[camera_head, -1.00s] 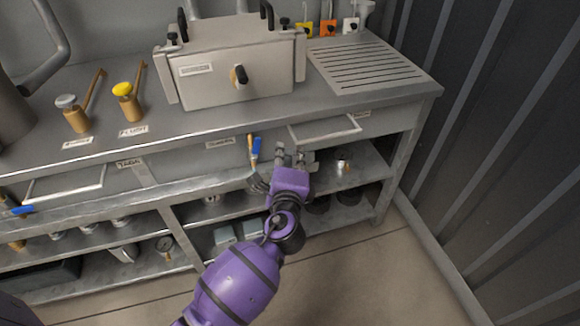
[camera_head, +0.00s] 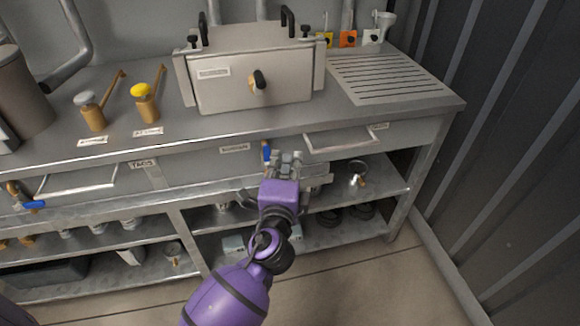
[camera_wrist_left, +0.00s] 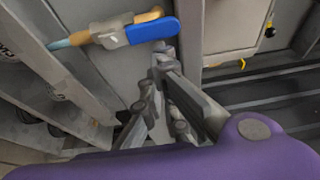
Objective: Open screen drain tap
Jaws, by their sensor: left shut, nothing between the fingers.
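The screen drain tap has a blue lever handle (camera_head: 266,152) and sits under the front edge of the counter, below the screen box (camera_head: 255,80). In the left wrist view the blue handle (camera_wrist_left: 152,30) lies in line with its brass pipe (camera_wrist_left: 80,38). My left gripper (camera_head: 287,158) is shut and empty, just to the right of the handle in the head view. In the wrist view its fingertips (camera_wrist_left: 160,62) are close to the handle's end; I cannot tell whether they touch it. My gripper hides the tap's lower part. My right gripper is not in view.
A second blue-handled tap (camera_head: 33,204) is at the far left. A drawer (camera_head: 345,140) with a bar handle is right of the gripper. Shelves below hold small fittings. Two brass valves (camera_head: 147,103) (camera_head: 94,110) stand on the counter. A ribbed wall (camera_head: 510,150) closes the right side.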

